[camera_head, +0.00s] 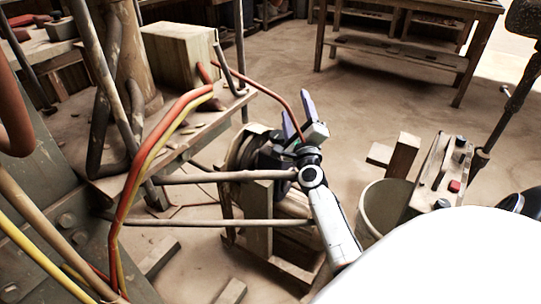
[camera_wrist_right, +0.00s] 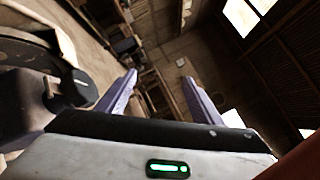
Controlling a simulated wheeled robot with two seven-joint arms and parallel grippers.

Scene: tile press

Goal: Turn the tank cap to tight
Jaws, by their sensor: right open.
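My right gripper (camera_head: 297,104) is open, its two purple fingers pointing up and apart with nothing between them. It is beside a dark round drum-like body (camera_head: 238,150), which it partly hides. In the right wrist view the open fingers (camera_wrist_right: 160,78) frame only distant room. A dark rounded body (camera_wrist_right: 30,58) with a short black knob-like part (camera_wrist_right: 72,92) is at the left there, outside the fingers. I cannot tell whether this knob is the tank cap, nor how tight it sits. My left gripper is not in view.
Red and yellow hoses (camera_head: 138,165) and a wooden block (camera_head: 180,55) on a bench are at the left. A bucket (camera_head: 382,212) and a control box with a red button (camera_head: 454,186) stand at the right. A wooden table (camera_head: 410,45) is behind, with open floor before it.

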